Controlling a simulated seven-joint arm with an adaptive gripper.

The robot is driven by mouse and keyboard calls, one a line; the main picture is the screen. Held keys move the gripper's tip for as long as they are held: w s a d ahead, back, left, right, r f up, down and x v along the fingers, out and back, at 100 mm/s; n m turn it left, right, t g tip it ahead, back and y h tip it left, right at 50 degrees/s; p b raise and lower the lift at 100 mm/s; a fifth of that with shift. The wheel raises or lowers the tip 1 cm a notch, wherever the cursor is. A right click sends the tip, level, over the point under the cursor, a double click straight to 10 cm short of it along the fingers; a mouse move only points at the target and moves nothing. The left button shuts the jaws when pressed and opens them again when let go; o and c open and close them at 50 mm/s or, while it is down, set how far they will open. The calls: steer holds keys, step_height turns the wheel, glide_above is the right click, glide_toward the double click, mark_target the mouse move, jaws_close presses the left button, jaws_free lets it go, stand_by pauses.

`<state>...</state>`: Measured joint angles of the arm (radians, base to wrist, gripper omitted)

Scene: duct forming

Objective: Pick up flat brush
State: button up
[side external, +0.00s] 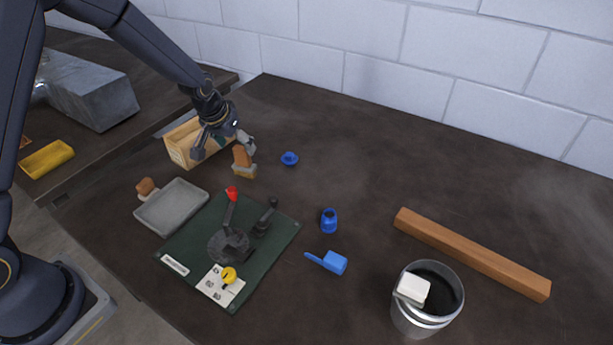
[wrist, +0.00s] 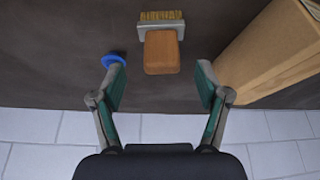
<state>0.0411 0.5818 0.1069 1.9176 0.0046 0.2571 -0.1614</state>
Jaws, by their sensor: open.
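The flat brush (side external: 243,161) stands on the dark table, with an orange-brown wooden handle on top. In the wrist view the flat brush (wrist: 161,52) shows its handle, a grey metal band and yellowish bristles. My gripper (side external: 222,147) is open over the table beside the brush. In the wrist view my gripper (wrist: 160,84) has its fingers spread wide, with nothing between the tips. The handle lies just ahead of the tips, roughly centred between them. I cannot tell whether a finger touches it.
A wooden box (side external: 181,151) stands close to my gripper and shows at the right of the wrist view (wrist: 270,50). A small blue item (side external: 289,158) lies right of the brush. A grey tray (side external: 172,207) and green mat (side external: 190,235) lie nearer the camera.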

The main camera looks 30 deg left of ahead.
mark_target(239, 149)
steer(key=x, duration=0.5)
steer(key=shift+w+a+f, duration=0.2)
steer(key=shift+f, duration=0.15)
steer(key=shift+c, duration=0.3)
steer(key=c, duration=1.2)
steer(key=shift+r, duration=0.1)
